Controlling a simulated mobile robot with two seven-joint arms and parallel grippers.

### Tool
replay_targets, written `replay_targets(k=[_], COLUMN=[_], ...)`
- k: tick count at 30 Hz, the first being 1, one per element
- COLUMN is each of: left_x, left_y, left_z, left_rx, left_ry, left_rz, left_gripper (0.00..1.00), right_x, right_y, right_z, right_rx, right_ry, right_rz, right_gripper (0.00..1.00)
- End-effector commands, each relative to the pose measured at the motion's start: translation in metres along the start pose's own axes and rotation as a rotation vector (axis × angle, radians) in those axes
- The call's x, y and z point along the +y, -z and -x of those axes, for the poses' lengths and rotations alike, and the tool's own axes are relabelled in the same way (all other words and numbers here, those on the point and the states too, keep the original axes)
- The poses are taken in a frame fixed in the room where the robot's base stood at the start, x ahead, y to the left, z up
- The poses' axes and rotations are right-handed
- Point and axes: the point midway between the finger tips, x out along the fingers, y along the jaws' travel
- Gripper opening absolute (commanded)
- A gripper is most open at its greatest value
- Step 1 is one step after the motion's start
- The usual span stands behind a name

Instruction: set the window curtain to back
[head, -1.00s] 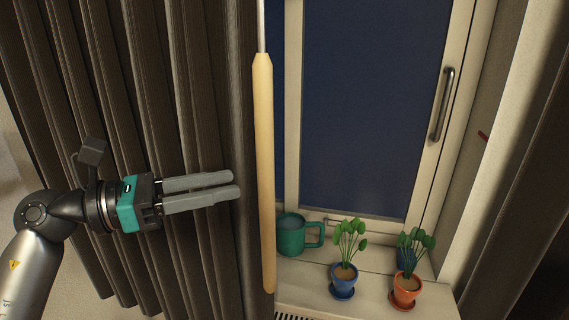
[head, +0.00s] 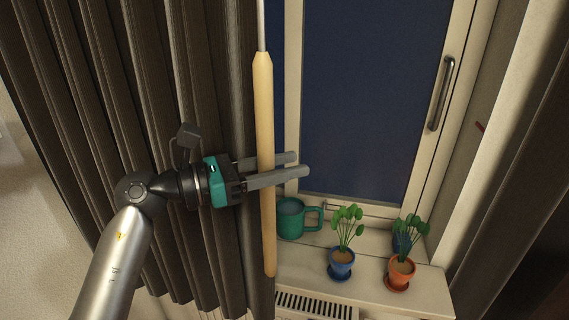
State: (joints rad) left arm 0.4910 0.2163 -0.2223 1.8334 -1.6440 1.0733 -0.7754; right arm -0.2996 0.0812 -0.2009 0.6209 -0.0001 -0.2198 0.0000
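A dark brown pleated curtain (head: 140,110) hangs over the left of the head view, beside the window. A pale wooden wand (head: 265,110) hangs upright on a thin rod at the curtain's right edge. My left gripper (head: 303,164) reaches across the wand at about mid-height. One finger passes in front of the wand and the other behind it, so the wand lies between them. The fingers look spread as before, not clamped; contact with the wand cannot be made out. My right gripper is not in view.
The window (head: 365,90) has a handle (head: 441,93) on its right. On the sill (head: 375,298) stand a green mug (head: 291,220), a blue-potted plant (head: 341,264), an orange-potted plant (head: 399,274) and a blue vessel behind that plant. Another dark curtain (head: 515,215) hangs at the right.

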Motion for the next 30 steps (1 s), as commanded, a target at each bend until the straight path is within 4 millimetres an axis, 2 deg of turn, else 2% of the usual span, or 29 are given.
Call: replay_targets(k=[1, 11, 30], left_x=[0.0, 0.0, 0.0001], left_y=[-0.0001, -0.0002, -0.0003], left_z=[0.0002, 0.0004, 0.0006], left_rx=[0.0, 0.0, 0.0], left_ry=[0.0, 0.0, 0.0], left_rz=[0.0, 0.0, -0.001], left_gripper=[0.36, 0.0, 0.0], right_x=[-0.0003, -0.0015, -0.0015], right_y=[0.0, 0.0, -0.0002], right_z=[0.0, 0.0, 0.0], right_rx=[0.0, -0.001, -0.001], right_ry=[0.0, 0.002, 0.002], right_rz=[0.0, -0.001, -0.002], right_gripper=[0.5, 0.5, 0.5])
